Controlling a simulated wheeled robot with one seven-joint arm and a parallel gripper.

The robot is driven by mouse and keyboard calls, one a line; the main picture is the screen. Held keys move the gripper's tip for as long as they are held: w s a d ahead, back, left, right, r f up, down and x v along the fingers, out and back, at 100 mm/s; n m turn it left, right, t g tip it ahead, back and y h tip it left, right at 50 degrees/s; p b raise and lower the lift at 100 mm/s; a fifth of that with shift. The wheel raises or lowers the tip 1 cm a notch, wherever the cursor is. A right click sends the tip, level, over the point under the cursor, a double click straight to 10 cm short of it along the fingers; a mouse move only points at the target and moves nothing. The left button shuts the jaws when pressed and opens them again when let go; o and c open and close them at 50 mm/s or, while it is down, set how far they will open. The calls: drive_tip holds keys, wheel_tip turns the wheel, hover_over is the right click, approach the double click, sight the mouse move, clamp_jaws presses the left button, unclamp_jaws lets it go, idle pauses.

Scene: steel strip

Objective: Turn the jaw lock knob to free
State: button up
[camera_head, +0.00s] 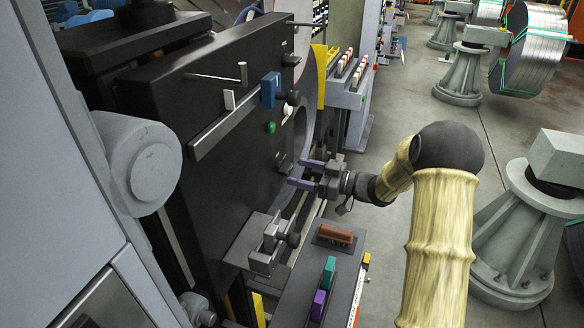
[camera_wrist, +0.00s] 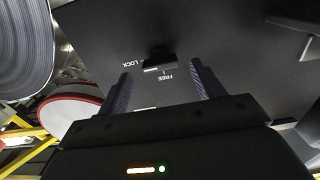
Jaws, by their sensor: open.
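The jaw lock knob is a small black knob (camera_wrist: 158,57) on a dark panel, between a LOCK label on its left and a FREE label below it in the wrist view. Its exact pointing direction is hard to tell. In the head view a dark knob (camera_head: 283,163) stands out from the black panel just left of my fingertips. My gripper (camera_head: 299,173) is open, its two purple-grey fingers aimed at the panel. In the wrist view the fingertips (camera_wrist: 161,72) lie either side of the knob, with nothing held; contact with it is not visible.
The black panel (camera_head: 190,135) carries a blue block (camera_head: 270,89) on a rail, a green button (camera_head: 270,127) and other knobs. A grey ledge (camera_head: 335,262) with brown, teal and purple blocks lies below my gripper. Open floor (camera_head: 400,95) lies to the right.

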sight(290, 170)
drive_tip(key=shift+x, duration=1.65)
drive_tip(key=c, duration=1)
